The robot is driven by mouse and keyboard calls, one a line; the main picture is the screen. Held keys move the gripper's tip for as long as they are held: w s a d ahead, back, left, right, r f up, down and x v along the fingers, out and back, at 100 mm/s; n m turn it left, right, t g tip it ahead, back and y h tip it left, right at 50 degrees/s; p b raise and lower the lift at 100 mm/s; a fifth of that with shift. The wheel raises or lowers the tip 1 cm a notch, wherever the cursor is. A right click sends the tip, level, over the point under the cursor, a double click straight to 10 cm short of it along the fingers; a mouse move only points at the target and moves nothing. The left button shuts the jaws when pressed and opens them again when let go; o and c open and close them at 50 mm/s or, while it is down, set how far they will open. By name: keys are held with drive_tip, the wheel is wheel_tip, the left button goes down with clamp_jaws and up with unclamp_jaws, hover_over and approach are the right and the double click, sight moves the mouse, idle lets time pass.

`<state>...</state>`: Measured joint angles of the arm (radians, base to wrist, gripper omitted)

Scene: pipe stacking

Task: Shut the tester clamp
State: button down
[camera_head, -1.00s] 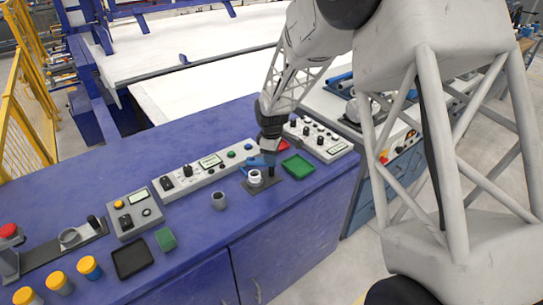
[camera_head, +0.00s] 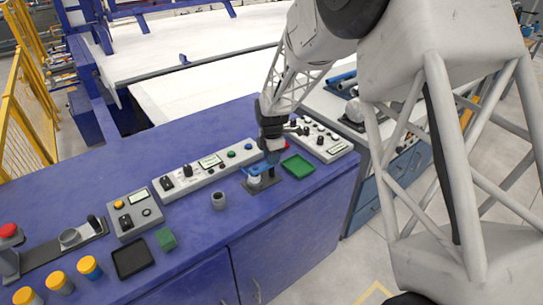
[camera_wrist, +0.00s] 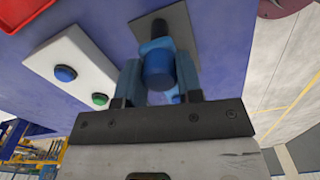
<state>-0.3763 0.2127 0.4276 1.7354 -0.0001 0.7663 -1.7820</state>
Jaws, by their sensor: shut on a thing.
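The tester clamp stands on a small dark base plate (camera_head: 264,187) near the right part of the blue bench. Its blue arm (camera_head: 257,173) lies low over the white cup-like part on the plate, which is now mostly covered. In the wrist view the blue knob of the clamp (camera_wrist: 158,70) sits between my two fingers, with the dark plate (camera_wrist: 176,25) beyond it. My gripper (camera_head: 270,158) is shut on this blue clamp arm; its fingers (camera_wrist: 158,85) flank the knob. The exact contact under the knob is hidden.
A long control panel (camera_head: 205,172) lies behind and left of the clamp, another panel (camera_head: 322,140) behind right. A green tray (camera_head: 298,166) is close on the right. The bench front (camera_head: 290,205) is clear.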

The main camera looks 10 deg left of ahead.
idle(0.4)
drive_tip(key=c, duration=0.8)
unclamp_jaws()
drive_tip(key=shift+r, duration=0.1)
drive_tip(key=shift+r, duration=3.8)
drive_tip(key=shift+d+r, duration=0.1)
